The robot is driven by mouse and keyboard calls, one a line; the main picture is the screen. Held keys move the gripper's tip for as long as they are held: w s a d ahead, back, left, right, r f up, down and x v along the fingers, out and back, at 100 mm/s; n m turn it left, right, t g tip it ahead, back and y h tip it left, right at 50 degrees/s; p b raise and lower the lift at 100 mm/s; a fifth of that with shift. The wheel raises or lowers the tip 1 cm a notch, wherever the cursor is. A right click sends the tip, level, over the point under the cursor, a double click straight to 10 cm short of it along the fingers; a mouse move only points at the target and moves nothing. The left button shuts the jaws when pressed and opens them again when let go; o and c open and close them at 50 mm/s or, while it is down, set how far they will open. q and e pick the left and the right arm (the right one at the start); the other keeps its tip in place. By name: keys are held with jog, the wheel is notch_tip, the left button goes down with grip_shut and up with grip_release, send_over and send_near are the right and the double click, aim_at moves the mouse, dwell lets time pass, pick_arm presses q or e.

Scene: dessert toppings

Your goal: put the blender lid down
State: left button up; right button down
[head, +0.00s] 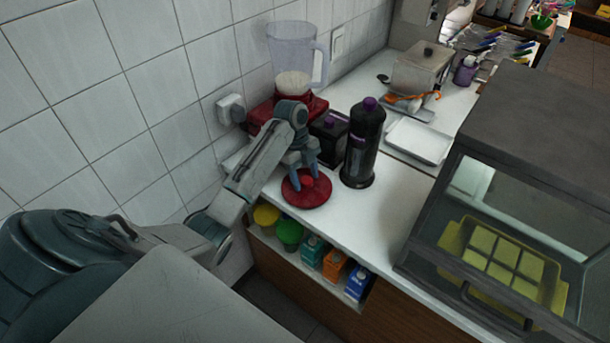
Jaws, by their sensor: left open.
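The red round blender lid (308,194) lies flat on the white counter near its front edge, with its knob facing up. My left gripper (306,179) is directly above the lid with its fingers pointing down, open, around or just beside the knob; I cannot tell whether they touch it. The blender (296,62) stands behind, with a clear jug open at the top, pale contents at the bottom and a red base (262,112). My right gripper is not in view.
A dark bottle with a purple cap (363,145) and a black box (328,138) stand close behind the lid. A white tray (418,141) lies further right. A glass display case (520,190) fills the right side. Counter between lid and case is clear.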

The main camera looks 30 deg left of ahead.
aim_at(306, 179)
pick_arm(q)
jog(key=shift+a+r, duration=0.1)
jog(key=shift+r, duration=0.35)
jog(key=v, duration=0.3)
jog(key=p+v, duration=0.7)
jog(key=v, duration=0.1)
jog(key=shift+r+p, duration=0.15)
jog(key=shift+p, duration=0.15)
